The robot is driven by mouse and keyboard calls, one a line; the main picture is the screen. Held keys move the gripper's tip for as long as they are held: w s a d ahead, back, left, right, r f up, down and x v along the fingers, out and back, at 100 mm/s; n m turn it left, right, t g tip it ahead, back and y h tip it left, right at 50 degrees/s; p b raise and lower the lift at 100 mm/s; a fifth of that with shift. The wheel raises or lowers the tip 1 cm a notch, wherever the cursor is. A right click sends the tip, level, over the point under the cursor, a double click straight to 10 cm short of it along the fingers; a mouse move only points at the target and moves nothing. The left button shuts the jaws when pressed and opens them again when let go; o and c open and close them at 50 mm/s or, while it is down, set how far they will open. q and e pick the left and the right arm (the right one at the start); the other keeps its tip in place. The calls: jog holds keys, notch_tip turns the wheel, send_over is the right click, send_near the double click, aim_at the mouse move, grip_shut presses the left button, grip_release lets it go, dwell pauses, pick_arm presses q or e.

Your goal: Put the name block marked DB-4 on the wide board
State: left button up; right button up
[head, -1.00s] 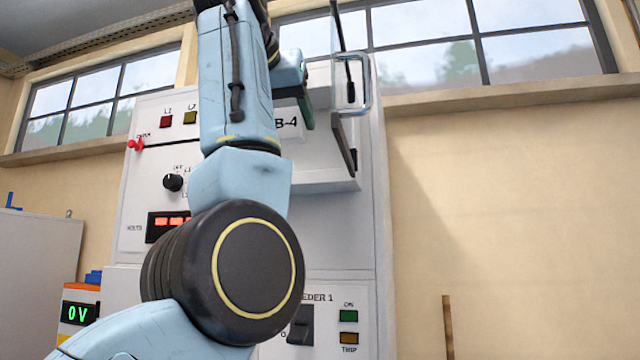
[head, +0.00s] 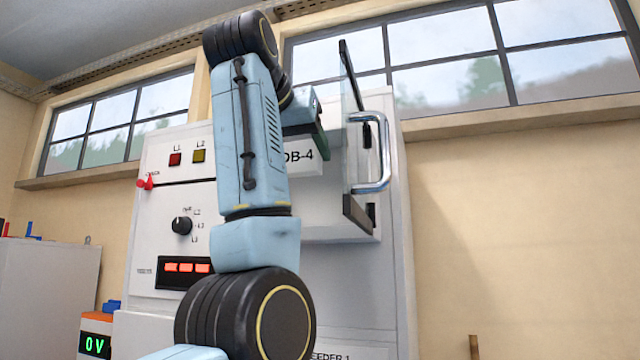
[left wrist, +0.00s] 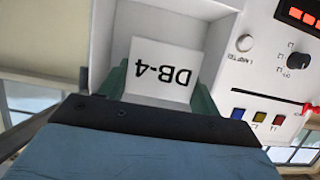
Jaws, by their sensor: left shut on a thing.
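The white name block (head: 302,158) is marked DB-4 in black. It stands in front of the pale wide cabinet (head: 350,300), by an open recess. In the left wrist view the block (left wrist: 163,72) shows upside down between two green fingers, against white recess walls (left wrist: 222,40). My left gripper (head: 312,135) is shut on the block. The arm hides part of the block in the head view. I cannot tell whether the block touches a surface of the cabinet. My right gripper is not in view.
A glass door (head: 352,130) with a bright bar handle (head: 383,150) stands open just right of the gripper. A red and a yellow lamp, a knob (head: 181,226) and a red-lit display (head: 187,268) are on the cabinet front. A meter reading 0 V (head: 95,345) is lower left.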

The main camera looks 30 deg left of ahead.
pick_arm(q)
jog(key=p+x, duration=0.2)
jog(key=x, duration=0.3)
jog(key=p+x, duration=0.2)
jog(key=x, duration=0.3)
jog(key=shift+d+r+p, duration=0.1)
jog(key=shift+r+p, duration=0.15)
jog(key=shift+p, duration=0.15)
jog(key=shift+f, duration=1.5)
jog(key=shift+w+f+p, duration=0.1)
jog(key=shift+f+p, duration=0.2)
jog(key=shift+f, duration=0.05)
jog(key=shift+w+f, duration=0.25)
jog(key=shift+w, duration=0.05)
jog(key=shift+f, duration=0.1)
